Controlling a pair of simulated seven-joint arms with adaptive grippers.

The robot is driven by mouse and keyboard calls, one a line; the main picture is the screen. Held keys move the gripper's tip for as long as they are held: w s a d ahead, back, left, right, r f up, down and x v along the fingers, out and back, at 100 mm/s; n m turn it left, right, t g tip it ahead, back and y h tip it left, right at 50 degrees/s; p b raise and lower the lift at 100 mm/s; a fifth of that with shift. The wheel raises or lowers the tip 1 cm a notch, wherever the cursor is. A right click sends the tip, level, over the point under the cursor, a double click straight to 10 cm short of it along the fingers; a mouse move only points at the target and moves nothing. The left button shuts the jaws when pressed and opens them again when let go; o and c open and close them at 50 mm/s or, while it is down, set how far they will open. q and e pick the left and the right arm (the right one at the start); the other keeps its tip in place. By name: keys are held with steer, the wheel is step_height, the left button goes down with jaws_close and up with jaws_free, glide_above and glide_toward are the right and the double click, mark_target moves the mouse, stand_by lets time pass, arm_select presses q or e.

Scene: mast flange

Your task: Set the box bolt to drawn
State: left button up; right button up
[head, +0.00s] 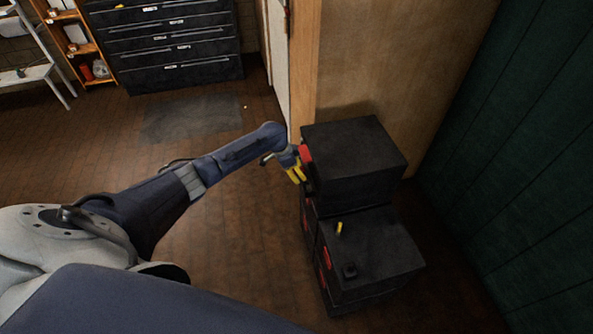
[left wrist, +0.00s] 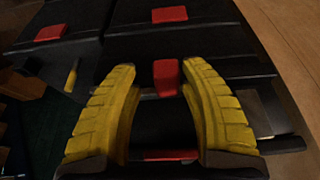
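A stack of black boxes stands right of centre in the head view, with an upper box (head: 355,145) and a lower box (head: 375,250). A red part (head: 306,154) shows on the upper box's left side. My left gripper (head: 297,174) is at that side, yellow fingers extended. In the left wrist view, the fingers (left wrist: 156,72) are apart, with a red block (left wrist: 166,77) between their tips, closer to the right finger. I cannot tell whether they touch it, nor whether this block is the bolt. My right gripper is not in view.
A wooden panel (head: 385,70) and a dark green wall (head: 520,150) stand behind and right. A drawer cabinet (head: 170,45) is at the back. Floor left of the boxes is clear.

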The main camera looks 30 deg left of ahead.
arm_select(q)
steer(key=shift+a+r, duration=0.25)
steer(key=shift+r, duration=0.3)
steer(key=v, duration=1.1)
steer(key=shift+s, duration=0.1)
